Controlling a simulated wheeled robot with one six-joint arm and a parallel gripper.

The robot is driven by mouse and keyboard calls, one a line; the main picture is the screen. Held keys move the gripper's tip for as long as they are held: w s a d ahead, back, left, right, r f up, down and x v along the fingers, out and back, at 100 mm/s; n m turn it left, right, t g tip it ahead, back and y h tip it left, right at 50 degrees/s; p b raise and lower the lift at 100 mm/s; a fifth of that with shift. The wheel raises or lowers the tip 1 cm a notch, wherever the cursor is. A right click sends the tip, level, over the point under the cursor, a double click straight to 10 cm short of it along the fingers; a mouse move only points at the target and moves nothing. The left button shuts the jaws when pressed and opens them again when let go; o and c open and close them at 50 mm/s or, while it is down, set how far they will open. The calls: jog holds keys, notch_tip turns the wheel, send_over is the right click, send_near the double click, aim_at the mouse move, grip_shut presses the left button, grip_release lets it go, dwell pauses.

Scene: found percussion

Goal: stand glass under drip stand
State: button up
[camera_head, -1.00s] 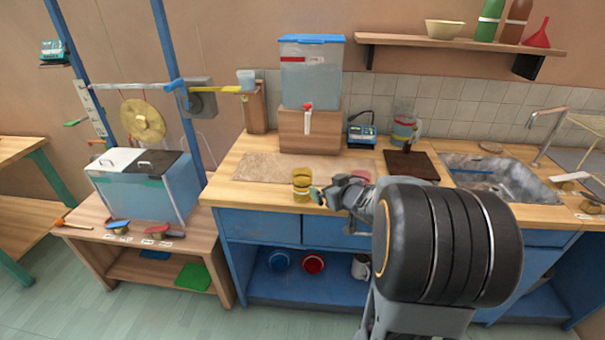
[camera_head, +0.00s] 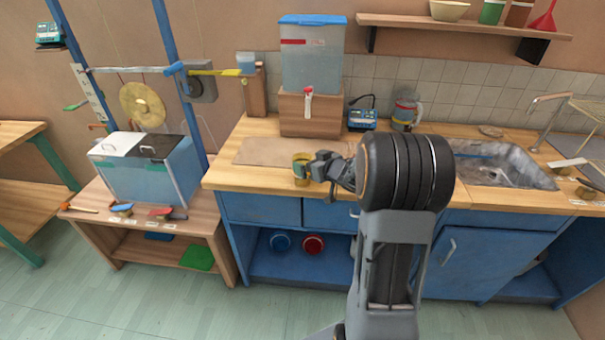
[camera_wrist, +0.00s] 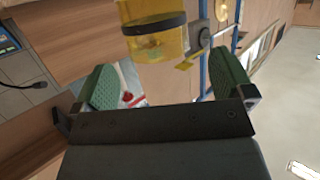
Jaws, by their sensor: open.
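An amber glass (camera_head: 300,161) stands upright near the front edge of the wooden counter. In the wrist view the glass (camera_wrist: 154,48) has a dark band and lies just beyond my fingertips, centred between them; whether it is touched I cannot tell. My gripper (camera_head: 313,170) is open beside the glass, reaching from the right and covering part of it. Its green pads show wide apart in the wrist view (camera_wrist: 165,85). A clear tank (camera_head: 311,60) with a blue lid and a red-and-white tap (camera_head: 308,101) sits on a wooden block (camera_head: 296,126), behind the glass.
A blue device (camera_head: 362,119), a jug (camera_head: 405,114) and a sink (camera_head: 500,165) are to the right. A blue frame holds a gong (camera_head: 142,105) above a box (camera_head: 150,175) at the left.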

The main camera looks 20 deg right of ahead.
aim_at(297, 157)
jog(key=x, duration=0.5)
jog(key=shift+f, duration=0.15)
jog(key=shift+d, duration=0.1)
jog(key=c, duration=1.3)
jog(key=shift+c, duration=1)
jog(key=shift+r, duration=0.2)
